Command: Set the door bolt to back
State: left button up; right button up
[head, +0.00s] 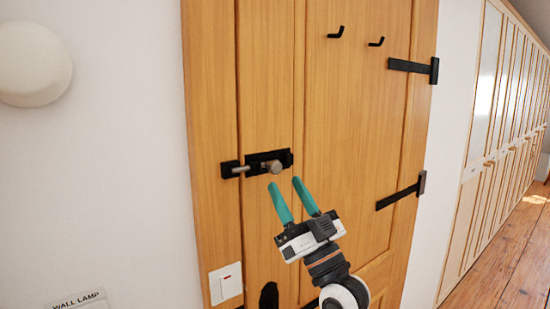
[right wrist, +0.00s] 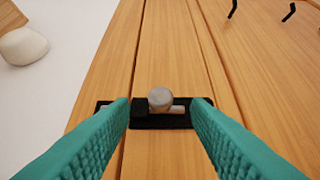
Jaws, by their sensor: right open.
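A bit of rod shows at the left, by the black keeper (head: 230,170) on the frame side. My right gripper (head: 283,183) is open and empty, with its teal fingertips just below the knob. In the right wrist view the knob (right wrist: 160,99) shows centred between the two fingers, apart from both. My left gripper is not in view.
Two black hooks (head: 336,33) and black strap hinges (head: 400,197) are on the door. A white switch (head: 226,284) and a round white lamp (head: 33,64) are at the left. Tall cabinets (head: 500,130) line the right wall. The door face around the bolt is clear.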

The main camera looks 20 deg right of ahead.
aim_at(278, 171)
jog(key=p+x, duration=0.1)
jog(key=x, duration=0.5)
jog(key=shift+p, duration=0.4)
jog(key=shift+c, duration=0.3)
grip_shut()
